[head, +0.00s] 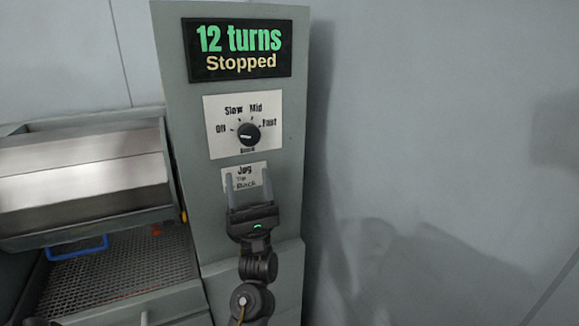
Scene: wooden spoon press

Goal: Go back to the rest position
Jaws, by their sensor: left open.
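My left gripper (248,177) is open and empty, with its two fingers pointing up. It is in front of the grey control cabinet (190,110), over the small label (243,170) reading "Jog", and partly hides that label. Whether it touches the panel I cannot tell. Above it is a black dial knob (246,134) with settings around it including Off, Slow and Mid; its exact setting is hard to read. The display (238,50) reads "12 turns" and "Stopped". My right gripper is not in view.
A metal trough (85,180) with a light inner face joins the cabinet on the left. Below it are a dark mesh surface (120,268) and a blue handle-like bar (78,250). The plain grey wall (440,120) on the right leaves open room.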

